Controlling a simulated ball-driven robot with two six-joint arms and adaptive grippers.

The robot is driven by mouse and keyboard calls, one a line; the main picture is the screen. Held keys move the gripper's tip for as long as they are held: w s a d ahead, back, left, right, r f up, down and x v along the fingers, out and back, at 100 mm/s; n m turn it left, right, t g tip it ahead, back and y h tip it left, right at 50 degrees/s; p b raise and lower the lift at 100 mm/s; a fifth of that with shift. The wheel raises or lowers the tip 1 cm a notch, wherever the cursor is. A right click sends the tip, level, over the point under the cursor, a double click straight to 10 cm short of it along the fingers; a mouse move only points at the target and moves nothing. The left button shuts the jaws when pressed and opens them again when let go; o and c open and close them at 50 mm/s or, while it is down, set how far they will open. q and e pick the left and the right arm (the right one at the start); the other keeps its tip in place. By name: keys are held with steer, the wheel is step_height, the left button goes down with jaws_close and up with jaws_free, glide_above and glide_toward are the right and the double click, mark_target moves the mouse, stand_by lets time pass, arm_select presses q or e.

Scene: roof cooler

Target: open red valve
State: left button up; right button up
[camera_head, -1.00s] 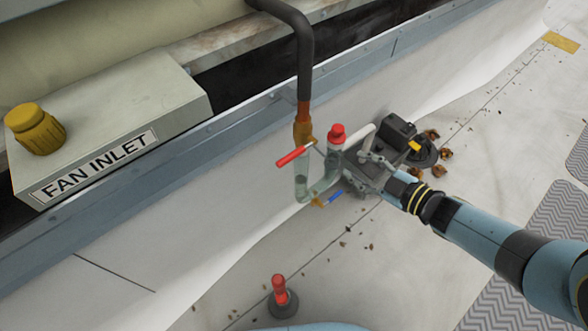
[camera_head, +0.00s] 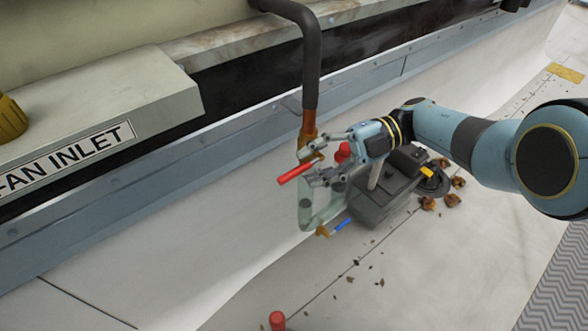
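The red valve handle (camera_head: 296,172) is a red lever on the copper pipe fitting below a dark insulated pipe. It sticks out toward the lower left. My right gripper (camera_head: 306,167) comes in from the right, with its two fingers spread on either side of the valve near the lever's base. The fingers are apart; I cannot tell whether they touch the lever. A blue valve handle (camera_head: 342,225) sits lower on the clear U-shaped trap (camera_head: 306,212). A red cap (camera_head: 343,151) is partly hidden behind the gripper. My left gripper is not in view.
A dark grey pump box (camera_head: 378,205) stands right of the trap, with brown leaves (camera_head: 428,203) beside it. A metal ledge (camera_head: 150,185) runs behind. A red-topped object (camera_head: 277,320) is at the bottom edge. The pale floor in front is mostly clear.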

mark_target(303, 169)
steer(key=shift+x, duration=2.1)
jaws_close()
